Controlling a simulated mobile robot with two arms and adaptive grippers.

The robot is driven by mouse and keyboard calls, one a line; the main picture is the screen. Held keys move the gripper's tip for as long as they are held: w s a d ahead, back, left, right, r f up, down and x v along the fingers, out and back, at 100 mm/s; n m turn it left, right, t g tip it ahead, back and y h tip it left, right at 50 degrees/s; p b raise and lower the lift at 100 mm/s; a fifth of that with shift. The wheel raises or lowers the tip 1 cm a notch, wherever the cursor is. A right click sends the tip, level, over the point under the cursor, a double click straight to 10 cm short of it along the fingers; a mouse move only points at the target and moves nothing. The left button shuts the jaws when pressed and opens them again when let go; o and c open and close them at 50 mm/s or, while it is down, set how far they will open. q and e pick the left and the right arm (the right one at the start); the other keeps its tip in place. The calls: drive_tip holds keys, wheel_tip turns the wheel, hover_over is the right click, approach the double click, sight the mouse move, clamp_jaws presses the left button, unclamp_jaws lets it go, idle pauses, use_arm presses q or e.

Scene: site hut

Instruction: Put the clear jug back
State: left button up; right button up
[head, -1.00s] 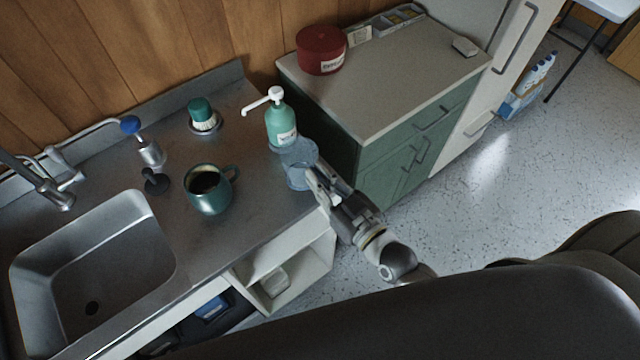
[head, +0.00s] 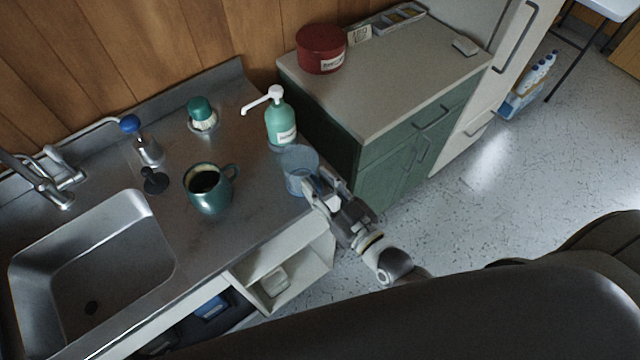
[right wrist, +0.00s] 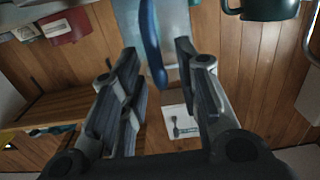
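The clear jug (head: 298,166), bluish and see-through, stands upright at the right end of the steel counter (head: 255,215), just in front of the green pump bottle (head: 279,122). My right gripper (head: 320,194) is at the jug's right side, over the counter's edge. In the right wrist view the jug (right wrist: 174,22) is at the top, with its dark blue handle (right wrist: 151,45) reaching down between the fingertips. The fingers of the right gripper (right wrist: 158,65) are spread, with gaps on both sides of the handle. My left gripper is not in view.
A teal mug (head: 209,190) with dark contents stands left of the jug. A green cabinet (head: 385,95) with a red tub (head: 321,50) stands close behind right.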

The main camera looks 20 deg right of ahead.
drive_tip(key=shift+r, duration=0.1)
drive_tip(key=shift+s+d, duration=0.2)
drive_tip(key=shift+s, duration=0.35)
drive_tip(key=b+v, duration=0.2)
drive_tip(key=v, duration=0.8)
drive_tip(key=shift+s+d+b, duration=0.15)
drive_tip(key=shift+s+b, duration=0.15)
drive_tip(key=shift+s, duration=0.1)
drive_tip(key=shift+r, duration=0.1)
drive_tip(key=s+d+f+g+h, duration=0.2)
drive_tip(key=s+d+f+g, duration=0.15)
drive_tip(key=f, duration=1.25)
drive_tip(key=s+d+f+g+h, duration=0.2)
drive_tip(key=d+f+g, duration=0.15)
drive_tip(key=f, duration=1.25)
drive_tip(key=s+f+m+g+h, duration=0.1)
drive_tip(key=s+f+g, duration=0.7)
drive_tip(key=s+f, duration=0.9)
drive_tip(key=shift+s+m+g+h, duration=0.3)
drive_tip(key=shift+s+g+h, duration=0.1)
drive_tip(key=shift+s+h, duration=0.1)
drive_tip(key=shift+f, duration=0.15)
